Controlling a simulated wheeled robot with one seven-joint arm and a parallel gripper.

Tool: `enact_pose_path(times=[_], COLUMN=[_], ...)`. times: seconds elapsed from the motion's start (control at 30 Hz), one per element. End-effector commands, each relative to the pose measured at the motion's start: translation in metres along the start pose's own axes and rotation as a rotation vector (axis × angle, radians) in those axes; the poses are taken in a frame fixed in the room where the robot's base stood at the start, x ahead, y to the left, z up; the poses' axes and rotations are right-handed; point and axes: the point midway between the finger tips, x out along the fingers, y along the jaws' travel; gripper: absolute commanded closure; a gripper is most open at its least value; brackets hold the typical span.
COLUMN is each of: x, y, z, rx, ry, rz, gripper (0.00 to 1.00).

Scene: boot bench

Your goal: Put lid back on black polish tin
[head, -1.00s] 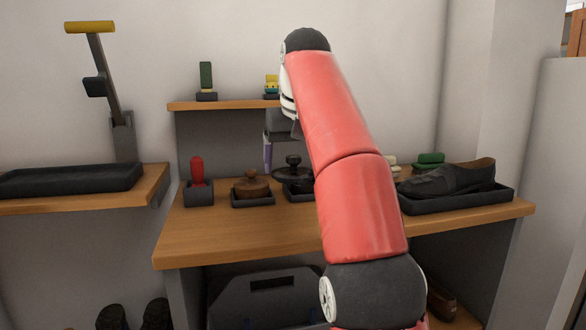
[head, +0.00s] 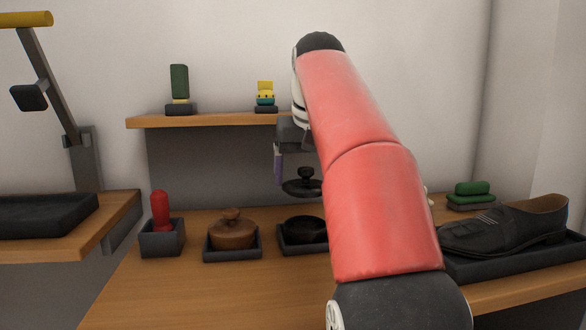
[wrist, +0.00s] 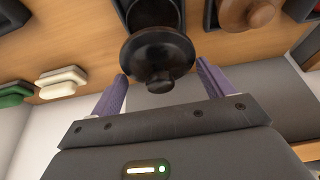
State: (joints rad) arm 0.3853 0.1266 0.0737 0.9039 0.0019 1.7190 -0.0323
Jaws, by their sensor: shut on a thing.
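The black lid (head: 302,187) with a round knob is in the air above the black polish tin (head: 303,230), with a clear gap between them. The tin stands open in a dark tray (head: 290,249), partly hidden by my arm. My gripper (wrist: 160,68) has purple fingers and is shut on the lid, one finger at each side of its rim. In the wrist view the lid (wrist: 158,50) shows knob side towards the camera and overlaps the tin (wrist: 153,12). In the head view my arm hides most of the gripper.
A brown tin with a knobbed lid (head: 232,232) stands in a tray just left. A red-handled thing (head: 161,212) stands in a box farther left. A black shoe (head: 510,228) lies in a tray at right. The bench front is clear.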

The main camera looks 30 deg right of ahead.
Motion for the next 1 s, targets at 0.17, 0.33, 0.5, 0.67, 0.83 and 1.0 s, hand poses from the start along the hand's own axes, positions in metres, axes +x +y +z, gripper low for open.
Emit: enact_pose_path(times=[0.17, 0.33, 0.5, 0.67, 0.83, 1.0], x=[0.013, 0.034, 0.046, 0.053, 0.055, 0.055], y=[-0.001, -0.001, -0.001, -0.001, -0.001, -0.001], z=[0.006, 0.014, 0.019, 0.022, 0.023, 0.023], rx=[-0.001, -0.001, -0.002, -0.001, -0.001, -0.001], ry=[-0.002, 0.000, -0.001, 0.000, 0.001, 0.000], rz=[-0.001, -0.001, -0.001, -0.001, -0.001, -0.001], gripper=[0.41, 0.41, 0.41, 0.41, 0.41, 0.41])
